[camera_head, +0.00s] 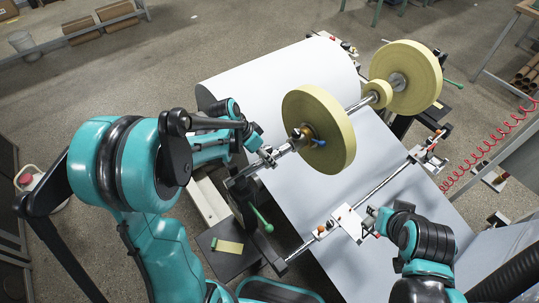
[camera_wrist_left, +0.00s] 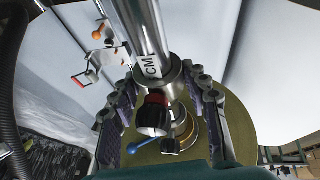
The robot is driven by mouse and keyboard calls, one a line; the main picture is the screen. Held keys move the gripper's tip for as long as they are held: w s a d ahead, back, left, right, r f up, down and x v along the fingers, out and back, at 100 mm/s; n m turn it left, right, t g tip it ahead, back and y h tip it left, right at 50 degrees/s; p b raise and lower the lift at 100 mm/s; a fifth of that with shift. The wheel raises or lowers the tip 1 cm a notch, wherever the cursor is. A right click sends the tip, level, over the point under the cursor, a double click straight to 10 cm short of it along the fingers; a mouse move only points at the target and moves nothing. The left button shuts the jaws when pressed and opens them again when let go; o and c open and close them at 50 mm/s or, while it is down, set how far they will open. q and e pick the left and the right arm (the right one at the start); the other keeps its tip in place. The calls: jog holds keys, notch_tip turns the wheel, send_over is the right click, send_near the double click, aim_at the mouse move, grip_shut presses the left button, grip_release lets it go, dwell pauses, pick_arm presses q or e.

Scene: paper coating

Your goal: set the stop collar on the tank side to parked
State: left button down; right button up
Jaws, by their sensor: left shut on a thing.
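A steel shaft (camera_head: 355,107) carries yellow rolls, and the near roll (camera_head: 336,125) has a copper-coloured hub with a blue lever. My left gripper (camera_head: 268,155) is at the shaft's near-left end, left of that roll. In the left wrist view, its fingers (camera_wrist_left: 163,110) flank a silver stop collar (camera_wrist_left: 174,82) around the shaft, shut on it. A black-and-red knob (camera_wrist_left: 153,113) sticks out from the collar toward the camera. The blue lever (camera_wrist_left: 138,142) shows behind it. My right gripper (camera_head: 372,217) is beside a white bracket (camera_head: 350,222) on the lower rod; its jaw opening is unclear.
A large white paper roll (camera_head: 280,72) lies behind the shaft, and its sheet runs down toward the front right. A green-handled lever (camera_head: 262,220) stands below my left gripper. A dark side plate (camera_head: 232,250) holds a small yellow pad. A red coiled hose (camera_head: 487,150) hangs at right.

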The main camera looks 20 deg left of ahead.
aim_at(254, 164)
pick_arm(q)
jog(key=s+a, duration=0.1)
jog(key=s, duration=0.1)
jog(key=s+a, duration=0.1)
jog(key=shift+s+a, duration=0.35)
jog(key=shift+a, duration=0.05)
jog(key=c, duration=0.8)
grip_release()
jog(key=v, duration=1.2)
